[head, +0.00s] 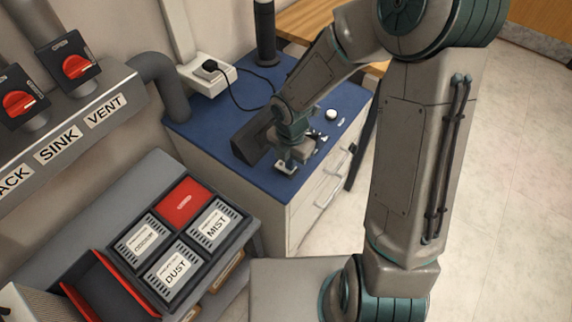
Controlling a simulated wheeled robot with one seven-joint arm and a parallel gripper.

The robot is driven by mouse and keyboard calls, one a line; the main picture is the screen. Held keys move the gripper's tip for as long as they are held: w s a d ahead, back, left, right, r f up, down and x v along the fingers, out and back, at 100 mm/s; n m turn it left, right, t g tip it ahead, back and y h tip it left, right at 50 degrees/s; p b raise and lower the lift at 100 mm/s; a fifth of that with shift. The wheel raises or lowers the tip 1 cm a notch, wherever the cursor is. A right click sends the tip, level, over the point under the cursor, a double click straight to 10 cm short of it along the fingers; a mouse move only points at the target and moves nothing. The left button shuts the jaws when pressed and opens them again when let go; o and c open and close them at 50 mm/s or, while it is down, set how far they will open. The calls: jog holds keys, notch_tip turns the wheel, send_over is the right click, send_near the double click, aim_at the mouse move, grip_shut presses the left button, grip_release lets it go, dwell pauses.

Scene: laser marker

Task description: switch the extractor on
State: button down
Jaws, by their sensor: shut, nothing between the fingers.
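I cannot tell for sure which control belongs to the extractor. Two red rotary knobs on dark switch plates sit at the upper left, one knob (77,66) near the corner and another knob (18,102) at the left edge. Below them a grey ledge (115,88) carries labels reading SINK, VENT and a cut-off word ending in ACK. A dark sloped box (252,142) stands on the blue bench top. My gripper (287,166) is shut, pointing down just right of this box, low over the bench. Whether it touches anything is unclear.
The blue bench top (200,122) sits on a white drawer cabinet (320,190). A socket block (208,75) with a plugged cable and a black cylinder (265,35) stand behind. A tray (240,212) of labelled boxes, including DUST and MIST, is at lower left. Floor (510,170) is clear at right.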

jog(key=shift+f, duration=0.25)
jog(key=shift+r, duration=0.15)
notch_tip(320, 180, up, 7)
jog(key=p, duration=0.7)
dwell(0.5)
